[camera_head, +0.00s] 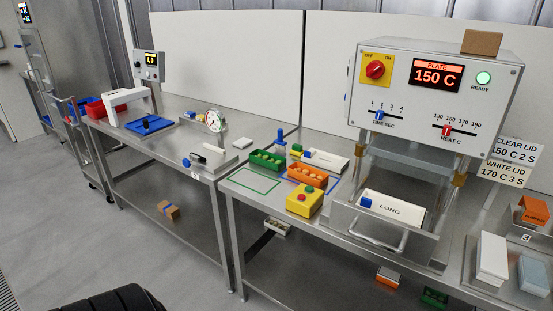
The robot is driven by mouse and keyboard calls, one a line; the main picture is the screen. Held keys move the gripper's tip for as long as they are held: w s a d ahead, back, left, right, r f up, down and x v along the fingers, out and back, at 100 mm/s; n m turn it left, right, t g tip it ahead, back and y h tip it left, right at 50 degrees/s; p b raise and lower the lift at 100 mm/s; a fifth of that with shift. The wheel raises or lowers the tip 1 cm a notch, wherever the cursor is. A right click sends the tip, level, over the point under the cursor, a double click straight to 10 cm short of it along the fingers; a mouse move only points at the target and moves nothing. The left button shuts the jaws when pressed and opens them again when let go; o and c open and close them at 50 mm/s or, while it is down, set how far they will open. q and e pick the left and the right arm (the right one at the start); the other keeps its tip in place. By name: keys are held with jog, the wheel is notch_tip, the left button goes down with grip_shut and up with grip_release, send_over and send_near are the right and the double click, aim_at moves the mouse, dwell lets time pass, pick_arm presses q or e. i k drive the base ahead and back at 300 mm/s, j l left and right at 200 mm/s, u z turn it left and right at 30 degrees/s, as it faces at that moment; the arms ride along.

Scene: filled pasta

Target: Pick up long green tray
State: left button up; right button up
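A long green tray (266,161) sits on the steel table near the middle of the view, holding several small pieces. It lies at the back edge of a green outlined rectangle (252,182). Another small green tray (434,298) shows partly on the lower shelf at the bottom right. Neither of my grippers shows, so I cannot tell their state. A dark rounded shape at the bottom left may be part of my own body.
An orange tray (308,175) stands right of the green tray.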

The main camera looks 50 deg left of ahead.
aim_at(275, 162)
jog(key=u, duration=1.55)
